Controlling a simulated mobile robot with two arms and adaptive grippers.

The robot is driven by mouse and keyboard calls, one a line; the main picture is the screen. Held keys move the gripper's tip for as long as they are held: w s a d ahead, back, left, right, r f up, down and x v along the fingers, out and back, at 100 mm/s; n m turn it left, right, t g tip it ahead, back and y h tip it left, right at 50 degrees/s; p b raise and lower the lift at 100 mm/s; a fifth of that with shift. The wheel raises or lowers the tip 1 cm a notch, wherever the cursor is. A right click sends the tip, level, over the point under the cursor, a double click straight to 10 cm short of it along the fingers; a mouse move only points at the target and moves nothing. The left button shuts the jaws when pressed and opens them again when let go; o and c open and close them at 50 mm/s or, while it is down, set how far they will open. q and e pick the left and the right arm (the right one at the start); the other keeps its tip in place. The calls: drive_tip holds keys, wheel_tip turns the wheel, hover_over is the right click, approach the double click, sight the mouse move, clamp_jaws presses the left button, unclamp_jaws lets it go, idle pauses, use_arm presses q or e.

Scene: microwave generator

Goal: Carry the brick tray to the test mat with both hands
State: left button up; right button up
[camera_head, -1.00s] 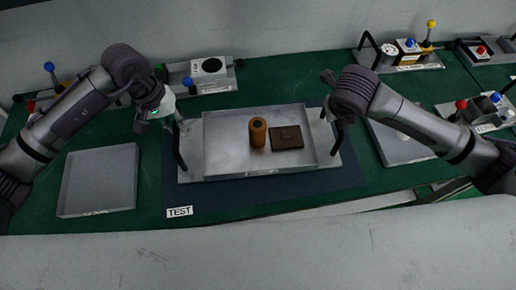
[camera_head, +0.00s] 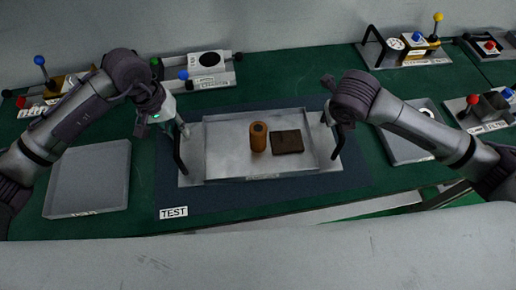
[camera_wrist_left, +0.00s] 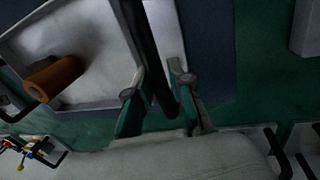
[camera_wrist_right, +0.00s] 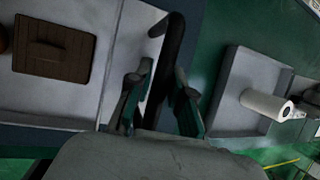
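The brick tray (camera_head: 222,168) is a pale metal tray with a black handle at each end, carrying an orange-brown cylinder (camera_head: 258,137) and a flat dark brown block (camera_head: 287,142). It is level over the dark blue test mat (camera_head: 240,200); I cannot tell whether its underside touches the mat. My left gripper (camera_wrist_left: 158,85) is shut on the left black handle (camera_wrist_left: 143,35). My right gripper (camera_wrist_right: 160,92) is shut on the right black handle (camera_wrist_right: 172,45). The handles run between the fingers in both wrist views.
A white TEST label (camera_head: 173,212) lies at the mat's front left. An empty grey tray (camera_head: 90,180) is on the left, another grey tray (camera_head: 405,150) on the right. Devices with coloured knobs line the back. Mat shows around the brick tray.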

use_arm(q)
drive_tip(key=shift+o, duration=1.1)
drive_tip(key=shift+r, duration=0.1)
use_arm(e)
drive_tip(key=shift+o, duration=1.1)
drive_tip(key=shift+r, duration=0.1)
use_arm(q)
drive_tip(key=shift+r, duration=0.1)
use_arm(e)
drive_tip(key=shift+s+r, duration=0.1)
drive_tip(key=shift+r, duration=0.2)
use_arm(q)
wheel_tip(320, 180, up, 12)
drive_tip(key=a, duration=0.2)
drive_tip(key=shift+a+f, duration=0.15)
drive_tip(key=shift+f, duration=0.1)
use_arm(e)
drive_tip(key=v, duration=1.1)
drive_tip(key=shift+r, duration=0.15)
use_arm(q)
drive_tip(key=shift+s, duration=0.15)
use_arm(e)
drive_tip(key=shift+s+a, duration=0.1)
drive_tip(key=shift+s, duration=0.05)
